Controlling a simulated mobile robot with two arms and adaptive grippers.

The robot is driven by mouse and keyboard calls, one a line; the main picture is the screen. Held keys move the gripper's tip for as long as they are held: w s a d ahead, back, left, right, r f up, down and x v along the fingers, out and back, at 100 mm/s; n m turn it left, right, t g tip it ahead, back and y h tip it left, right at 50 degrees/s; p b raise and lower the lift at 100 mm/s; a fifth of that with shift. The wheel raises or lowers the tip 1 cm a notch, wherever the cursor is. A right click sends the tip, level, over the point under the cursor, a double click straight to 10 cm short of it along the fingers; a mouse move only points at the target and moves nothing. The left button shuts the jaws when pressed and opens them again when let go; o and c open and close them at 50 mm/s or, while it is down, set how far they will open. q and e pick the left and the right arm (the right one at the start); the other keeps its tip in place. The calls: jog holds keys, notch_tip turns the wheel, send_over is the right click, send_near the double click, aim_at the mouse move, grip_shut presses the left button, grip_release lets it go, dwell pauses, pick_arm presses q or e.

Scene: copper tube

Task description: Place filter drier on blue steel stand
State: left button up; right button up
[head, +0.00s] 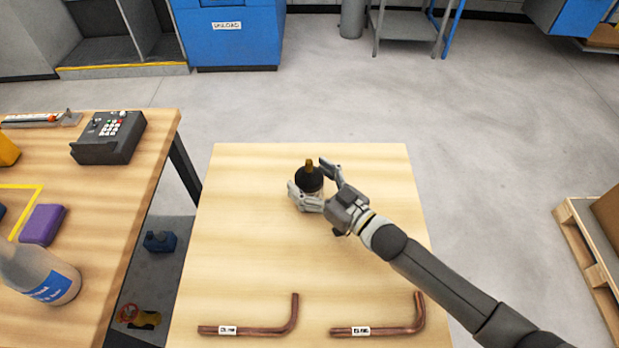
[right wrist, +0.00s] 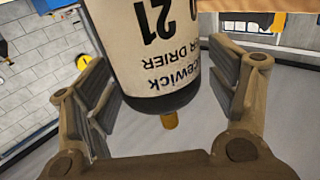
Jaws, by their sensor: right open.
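The filter drier (head: 308,182) is a dark cylinder with a brass tip and a pale printed label. It stands upright on the small wooden table (head: 240,215). My right gripper (head: 309,177) is open, with one finger on each side of the drier. In the right wrist view the drier (right wrist: 160,45) fills the space between the fingers, with a gap visible at the right finger. Contact on the left side is hard to tell. A blue frame with a leg (head: 450,22) shows at the top edge; I cannot tell if it is the blue steel stand. My left gripper is not in view.
Two bent copper tubes (head: 250,329) (head: 380,331) lie along the table's near edge. A second table (head: 130,190) on the left holds a keypad device (head: 108,138) and a bottle (head: 40,275). A blue cabinet (head: 235,45) stands behind. The floor between is open.

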jog(key=v, duration=1.1)
jog(key=shift+s+d+b, duration=0.25)
jog(key=shift+b, duration=0.05)
jog(key=shift+r, duration=0.1)
